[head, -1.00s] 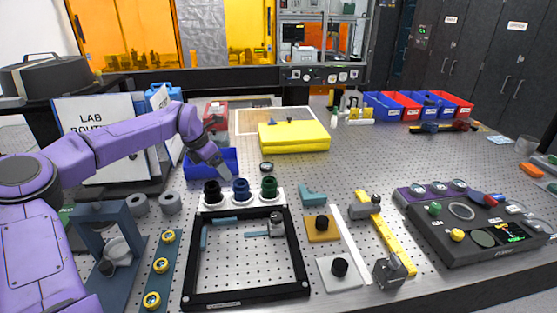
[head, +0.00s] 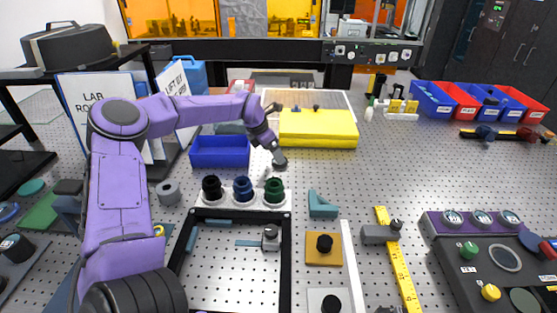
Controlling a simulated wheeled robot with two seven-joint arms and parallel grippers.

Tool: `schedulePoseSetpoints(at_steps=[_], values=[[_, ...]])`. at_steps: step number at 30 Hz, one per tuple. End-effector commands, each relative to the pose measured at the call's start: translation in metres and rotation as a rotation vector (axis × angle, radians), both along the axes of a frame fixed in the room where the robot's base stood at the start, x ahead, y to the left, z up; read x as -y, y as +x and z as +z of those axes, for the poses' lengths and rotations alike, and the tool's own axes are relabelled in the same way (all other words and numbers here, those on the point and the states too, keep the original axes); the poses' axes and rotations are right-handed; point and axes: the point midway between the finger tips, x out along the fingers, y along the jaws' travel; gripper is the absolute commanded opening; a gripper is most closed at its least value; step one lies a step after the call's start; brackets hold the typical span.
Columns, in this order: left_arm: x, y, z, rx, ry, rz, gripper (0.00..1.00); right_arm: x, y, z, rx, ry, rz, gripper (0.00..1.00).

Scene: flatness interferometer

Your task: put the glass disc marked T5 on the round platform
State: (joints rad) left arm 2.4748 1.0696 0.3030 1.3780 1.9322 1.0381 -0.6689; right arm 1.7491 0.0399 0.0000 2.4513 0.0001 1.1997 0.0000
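I cannot read a T5 mark on anything here. My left gripper (head: 277,150) reaches down behind the row of black, blue and green knobs. A small dark round piece (head: 280,162) is at its fingertips; whether it is the glass disc, and whether the fingers are shut on it, is too small to tell. I cannot make out the round platform; my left arm covers much of the left side, where a blue-grey stand (head: 68,215) shows only in part. My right gripper is out of view.
A blue bin (head: 220,152) is left of my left gripper and a yellow case (head: 318,128) lies behind it to the right. A black frame (head: 287,255) is in front. A control box (head: 470,262) is at right.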

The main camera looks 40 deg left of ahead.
Motion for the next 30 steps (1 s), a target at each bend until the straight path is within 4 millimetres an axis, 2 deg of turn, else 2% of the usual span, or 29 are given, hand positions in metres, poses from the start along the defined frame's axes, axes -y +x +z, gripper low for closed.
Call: schedulePoseSetpoints(at_steps=[2,6,14,18,20,22,23,28,30], values=[[0.004,0.004,-0.012,-0.009,0.002,-0.001,0.88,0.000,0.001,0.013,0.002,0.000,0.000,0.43],[0.005,0.011,-0.032,-0.006,0.002,0.001,0.88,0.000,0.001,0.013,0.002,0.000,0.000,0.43],[0.004,0.011,-0.036,-0.003,0.000,0.004,0.88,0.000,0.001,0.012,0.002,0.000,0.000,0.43],[0.004,0.011,-0.035,-0.003,0.001,0.003,0.43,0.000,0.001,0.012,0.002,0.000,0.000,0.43],[0.004,0.011,-0.035,-0.004,0.001,0.003,0.27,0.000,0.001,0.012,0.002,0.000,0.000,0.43],[0.004,0.011,-0.035,-0.004,0.001,0.003,0.26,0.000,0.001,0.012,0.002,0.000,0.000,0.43],[0.004,0.011,-0.035,-0.004,0.001,0.003,0.21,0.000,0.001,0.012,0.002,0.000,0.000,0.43],[0.004,0.011,-0.033,-0.003,0.001,0.003,0.21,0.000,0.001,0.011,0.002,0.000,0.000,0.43],[0.004,0.012,-0.026,0.000,-0.001,0.004,0.21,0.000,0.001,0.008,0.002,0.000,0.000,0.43]])
